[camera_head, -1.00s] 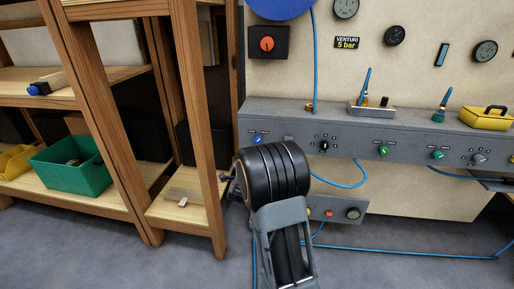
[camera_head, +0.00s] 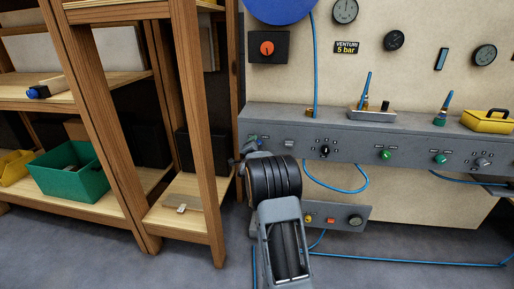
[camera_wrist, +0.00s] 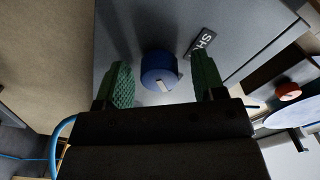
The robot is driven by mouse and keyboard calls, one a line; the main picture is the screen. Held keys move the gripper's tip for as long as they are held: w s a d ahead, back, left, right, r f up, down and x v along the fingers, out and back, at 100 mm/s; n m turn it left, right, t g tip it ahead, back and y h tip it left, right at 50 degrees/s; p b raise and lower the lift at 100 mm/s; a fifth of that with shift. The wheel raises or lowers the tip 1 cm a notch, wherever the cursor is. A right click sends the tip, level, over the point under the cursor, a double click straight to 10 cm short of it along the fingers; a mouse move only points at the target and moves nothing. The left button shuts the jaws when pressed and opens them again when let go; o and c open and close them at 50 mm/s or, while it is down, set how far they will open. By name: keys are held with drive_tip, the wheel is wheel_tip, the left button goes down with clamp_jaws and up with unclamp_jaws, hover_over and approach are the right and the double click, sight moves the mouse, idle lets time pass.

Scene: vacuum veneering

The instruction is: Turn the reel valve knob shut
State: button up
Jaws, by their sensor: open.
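The blue knob (camera_wrist: 160,70) with a pale pointer mark sits on the grey panel in the wrist view, beside a dark label whose letters include "SH". My gripper (camera_wrist: 164,82) is open, with one green finger on each side of the knob. Gaps show between the fingers and the knob, and I cannot see contact. In the head view my gripper (camera_head: 250,147) is at the left end of the grey panel (camera_head: 400,125), and my wrist partly covers the knob area.
An orange-red knob (camera_head: 267,48) on a black box and a blue reel (camera_head: 278,8) are above the panel. Blue hose (camera_head: 340,190) loops below it. A wooden shelf post (camera_head: 195,130) stands close on the left. Green knobs (camera_head: 386,155) sit farther right.

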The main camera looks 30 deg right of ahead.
drive_tip(key=shift+c, duration=0.4)
drive_tip(key=c, duration=0.8)
drive_tip(key=shift+c, duration=0.2)
drive_tip(key=n+p, duration=0.1)
drive_tip(key=n, duration=0.4)
drive_tip(key=shift+p, duration=0.4)
drive_tip(key=n+p, duration=0.1)
drive_tip(key=n, duration=0.3)
drive_tip(key=shift+p, duration=0.35)
drive_tip(key=n+p, duration=0.2)
drive_tip(key=n, duration=0.3)
drive_tip(key=shift+n+p, duration=0.65)
drive_tip(key=shift+n, duration=1.25)
